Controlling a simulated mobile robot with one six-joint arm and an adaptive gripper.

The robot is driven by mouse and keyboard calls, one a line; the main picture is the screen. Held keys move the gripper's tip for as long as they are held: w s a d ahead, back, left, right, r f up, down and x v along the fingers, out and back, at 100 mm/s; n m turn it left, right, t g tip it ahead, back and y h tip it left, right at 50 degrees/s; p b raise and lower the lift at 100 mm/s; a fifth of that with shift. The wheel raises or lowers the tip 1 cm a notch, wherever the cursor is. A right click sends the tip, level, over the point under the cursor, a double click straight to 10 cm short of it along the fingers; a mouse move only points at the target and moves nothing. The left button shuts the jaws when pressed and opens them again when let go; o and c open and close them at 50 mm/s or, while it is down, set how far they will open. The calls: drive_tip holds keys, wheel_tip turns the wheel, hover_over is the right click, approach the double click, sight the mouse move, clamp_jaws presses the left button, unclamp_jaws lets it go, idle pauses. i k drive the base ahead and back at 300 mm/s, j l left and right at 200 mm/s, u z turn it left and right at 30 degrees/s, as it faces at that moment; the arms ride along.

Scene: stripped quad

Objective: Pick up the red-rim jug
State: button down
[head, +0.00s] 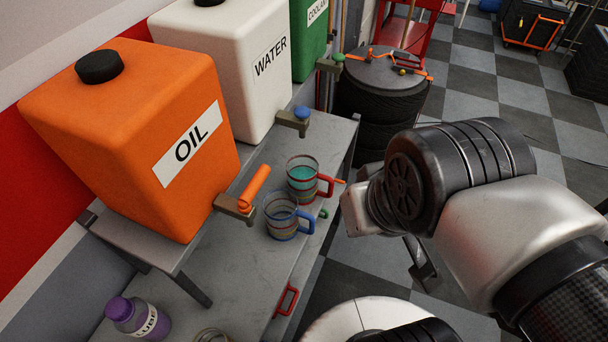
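The red-rim jug (302,172) is clear with coloured bands and a red handle on its right. It stands upright on the grey bench and holds teal liquid. A blue-rim jug (281,207) with a blue handle stands just in front of it, close beside or touching; I cannot tell which. My gripper (424,272) shows only in part, as a dark finger below my arm, to the right of both jugs and apart from them. My wrist hides the rest of it, so its opening is unclear.
Orange OIL (130,150), white WATER (215,65) and green COOLANT (311,45) tanks stand along the wall, with taps over the bench (225,270). A purple-capped bottle (138,318) stands at lower left. Stacked tyres (375,105) stand behind. Checkered floor is open at upper right.

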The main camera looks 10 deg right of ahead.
sight(303, 175)
drive_tip(key=z, duration=2.65)
drive_tip(key=u, duration=2.65)
drive_tip(key=z, duration=0.75)
drive_tip(key=k+j+z, duration=0.15)
drive_tip(key=k+z, duration=0.75)
drive_tip(key=i, duration=0.1)
